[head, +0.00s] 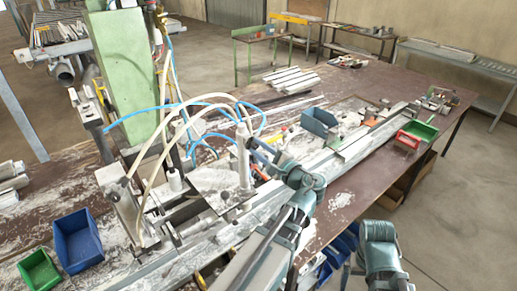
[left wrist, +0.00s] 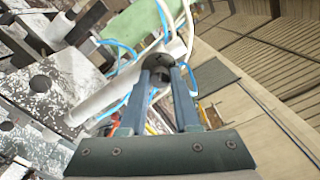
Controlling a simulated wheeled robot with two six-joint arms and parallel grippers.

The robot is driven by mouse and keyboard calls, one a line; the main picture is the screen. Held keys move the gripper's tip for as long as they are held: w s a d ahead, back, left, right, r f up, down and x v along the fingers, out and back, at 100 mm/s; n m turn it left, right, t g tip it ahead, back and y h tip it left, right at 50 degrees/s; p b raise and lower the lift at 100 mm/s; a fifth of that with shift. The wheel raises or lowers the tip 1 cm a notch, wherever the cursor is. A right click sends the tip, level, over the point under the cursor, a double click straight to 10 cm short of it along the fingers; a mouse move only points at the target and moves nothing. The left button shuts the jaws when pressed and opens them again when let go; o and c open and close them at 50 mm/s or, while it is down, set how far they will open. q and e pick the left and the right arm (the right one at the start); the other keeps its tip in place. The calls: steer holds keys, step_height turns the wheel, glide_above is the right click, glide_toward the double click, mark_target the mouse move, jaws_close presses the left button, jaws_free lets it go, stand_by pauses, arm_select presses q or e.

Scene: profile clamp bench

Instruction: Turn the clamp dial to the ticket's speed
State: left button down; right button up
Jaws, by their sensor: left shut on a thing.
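My left gripper (head: 262,152) reaches over the bench to the clamp's upright white cylinder (head: 243,158). In the left wrist view the two blue-grey fingers (left wrist: 160,80) are closed around a small dark round knob (left wrist: 156,62) at the end of the white cylinder (left wrist: 110,95). I take this knob to be the clamp dial. The fingers cover much of it, and no marks or pointer can be read. In the head view the knob is hidden or too small to tell. I cannot make out a ticket in either view. My right gripper is not in view; only part of that arm shows.
Blue hoses (head: 150,113) and pale hoses loop around the clamp. A green column (head: 120,75) stands behind it. A blue bin (head: 78,240) and a green bin (head: 38,271) sit at front left. A grey-blue bin (head: 319,122) and a long metal profile (head: 345,150) lie to the right.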

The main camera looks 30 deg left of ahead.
arm_select(q)
steer(key=shift+n, duration=1)
steer(key=shift+f, duration=0.1)
steer(key=c, duration=0.6)
jaws_free()
steer(key=shift+s+d, duration=0.1)
steer(key=shift+d, duration=0.05)
